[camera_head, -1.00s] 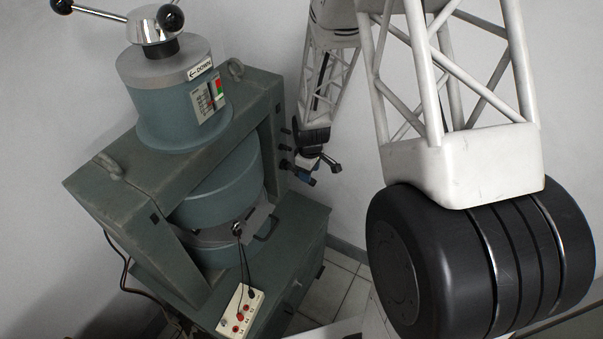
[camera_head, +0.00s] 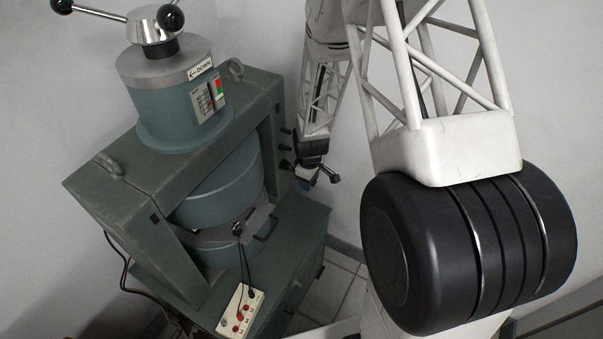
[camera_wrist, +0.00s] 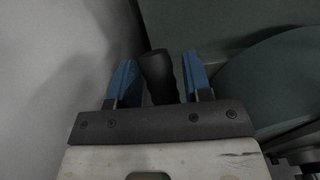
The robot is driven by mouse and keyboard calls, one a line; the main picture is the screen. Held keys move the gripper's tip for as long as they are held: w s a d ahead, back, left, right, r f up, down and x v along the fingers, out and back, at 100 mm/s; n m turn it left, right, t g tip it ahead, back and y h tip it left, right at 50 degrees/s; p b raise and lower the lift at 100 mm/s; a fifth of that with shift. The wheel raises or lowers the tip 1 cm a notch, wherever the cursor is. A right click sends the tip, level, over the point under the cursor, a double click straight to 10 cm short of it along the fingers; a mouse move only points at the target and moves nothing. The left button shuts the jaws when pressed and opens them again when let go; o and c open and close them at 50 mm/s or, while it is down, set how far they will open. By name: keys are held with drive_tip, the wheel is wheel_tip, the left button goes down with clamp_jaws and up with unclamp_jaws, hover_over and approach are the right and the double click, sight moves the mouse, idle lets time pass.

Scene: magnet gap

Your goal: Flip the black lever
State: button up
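The black lever (camera_wrist: 158,75) shows in the wrist view as a dark ribbed handle standing between the two blue fingers of my gripper (camera_wrist: 159,80). The fingers are apart, with the handle between them. I cannot tell whether either finger touches it. In the head view my gripper (camera_head: 305,178) is small, at the right side of the green machine (camera_head: 140,228). Several short black handles (camera_head: 286,148) stick out of that side, close to the fingers. Which of these is the one between my fingers is hard to tell there.
The machine's green frame and round body (camera_wrist: 275,80) lie right of the fingers in the wrist view; a pale wall (camera_wrist: 50,60) is on the left. A white box with red sockets and cables (camera_head: 240,310) sits on the machine's lower ledge.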

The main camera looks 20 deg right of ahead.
drive_tip(key=c, duration=0.4)
drive_tip(key=shift+r, duration=0.35)
drive_tip(key=shift+w+r, duration=0.15)
drive_tip(key=shift+r, duration=4.1)
drive_tip(key=o, duration=0.7)
drive_tip(key=shift+c, duration=0.2)
